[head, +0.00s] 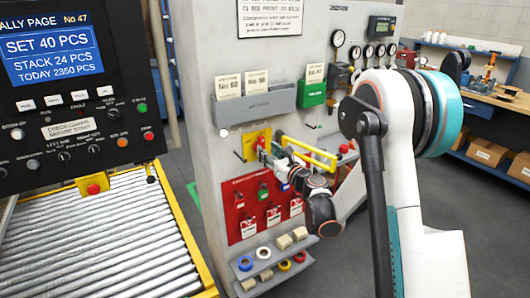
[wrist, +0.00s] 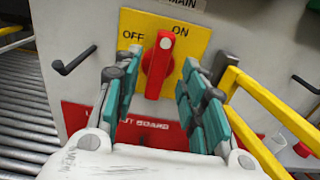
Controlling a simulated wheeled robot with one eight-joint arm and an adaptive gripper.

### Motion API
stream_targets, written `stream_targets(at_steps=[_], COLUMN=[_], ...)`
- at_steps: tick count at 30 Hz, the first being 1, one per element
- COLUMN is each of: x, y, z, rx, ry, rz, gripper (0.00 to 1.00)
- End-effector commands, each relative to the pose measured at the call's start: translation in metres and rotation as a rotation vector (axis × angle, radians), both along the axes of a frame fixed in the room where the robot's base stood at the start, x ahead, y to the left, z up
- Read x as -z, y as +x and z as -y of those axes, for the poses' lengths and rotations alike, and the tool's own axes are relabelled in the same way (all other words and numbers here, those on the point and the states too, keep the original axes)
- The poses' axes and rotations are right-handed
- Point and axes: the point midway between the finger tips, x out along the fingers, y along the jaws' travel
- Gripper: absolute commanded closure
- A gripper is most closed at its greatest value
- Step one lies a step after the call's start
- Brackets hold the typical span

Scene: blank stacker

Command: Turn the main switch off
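The main switch is a red handle (wrist: 157,68) on a yellow plate (wrist: 200,38) with OFF at its left and ON at its upper right. The handle stands nearly upright, its white-marked tip between the words and nearer ON. My gripper (wrist: 163,64) is open, with one teal finger on each side of the handle; I cannot tell whether either touches it. In the head view, my gripper (head: 268,153) is in front of the yellow plate (head: 250,139) and hides most of the switch.
A yellow bar (wrist: 262,100) juts out close to the right finger; a black hook (wrist: 75,62) is at the left. Below the switch hangs a red lockout board (head: 234,205) with padlocks and tags. A roller conveyor (head: 90,240) lies left.

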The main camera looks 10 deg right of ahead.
Motion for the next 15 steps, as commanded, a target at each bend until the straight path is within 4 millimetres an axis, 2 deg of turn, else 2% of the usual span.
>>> stream_targets(at_steps=[6, 15], x=[0.001, 0.000], y=[0.023, 0.028], z=[-0.008, -0.009], rx=[-0.001, 0.000], ry=[0.000, -0.001], rz=[0.000, 0.000], gripper=[0.62, 0.62])
